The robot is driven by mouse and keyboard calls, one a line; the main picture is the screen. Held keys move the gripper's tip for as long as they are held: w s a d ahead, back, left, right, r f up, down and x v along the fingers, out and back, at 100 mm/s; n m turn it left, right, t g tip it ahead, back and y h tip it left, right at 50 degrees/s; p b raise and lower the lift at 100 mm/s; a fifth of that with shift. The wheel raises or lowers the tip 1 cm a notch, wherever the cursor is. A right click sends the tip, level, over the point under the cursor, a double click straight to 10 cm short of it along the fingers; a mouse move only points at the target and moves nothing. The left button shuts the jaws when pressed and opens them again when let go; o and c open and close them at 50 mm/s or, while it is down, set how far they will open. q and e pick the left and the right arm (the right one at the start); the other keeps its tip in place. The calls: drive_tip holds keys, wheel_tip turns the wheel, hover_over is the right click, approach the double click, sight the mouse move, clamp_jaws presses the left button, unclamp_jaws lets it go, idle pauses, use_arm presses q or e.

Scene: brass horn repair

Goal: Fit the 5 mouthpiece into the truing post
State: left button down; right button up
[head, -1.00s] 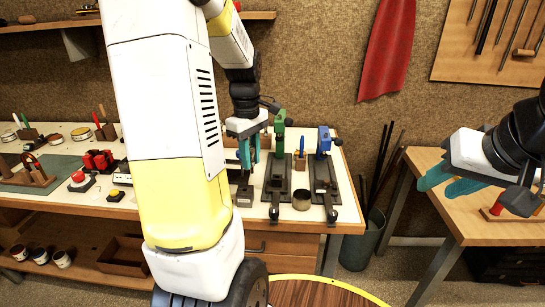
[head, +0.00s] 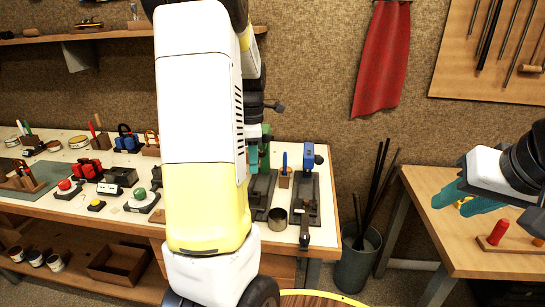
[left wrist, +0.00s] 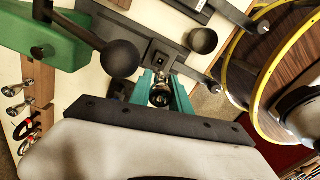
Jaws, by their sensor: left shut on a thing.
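My left gripper (left wrist: 160,92) is shut on a mouthpiece (left wrist: 159,98), which shows as a small shiny round metal end between the teal fingers. In the head view the left gripper (head: 258,157) is mostly hidden behind my own arm, near the green clamp (head: 267,133). In the left wrist view the fingertips are close to a black block with a small hole (left wrist: 159,58) on a dark base plate; I cannot tell whether this is the truing post or whether the mouthpiece touches it. My right gripper (head: 465,197) is open and empty by the right table.
The green clamp with its ball-ended lever (left wrist: 120,57) is close to my left gripper. Several metal mouthpieces (left wrist: 15,91) line a wooden rack. A bin with rods (head: 358,262) stands between the tables.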

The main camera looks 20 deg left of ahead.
use_arm(q)
drive_tip(key=shift+f, duration=2.8)
drive_tip(key=shift+f, duration=1.75)
drive_tip(key=c, duration=1.1)
unclamp_jaws()
drive_tip(key=shift+r, duration=0.15)
wheel_tip(320, 180, up, 8)
drive_tip(key=shift+f, duration=0.2)
drive_tip(key=shift+s, duration=0.1)
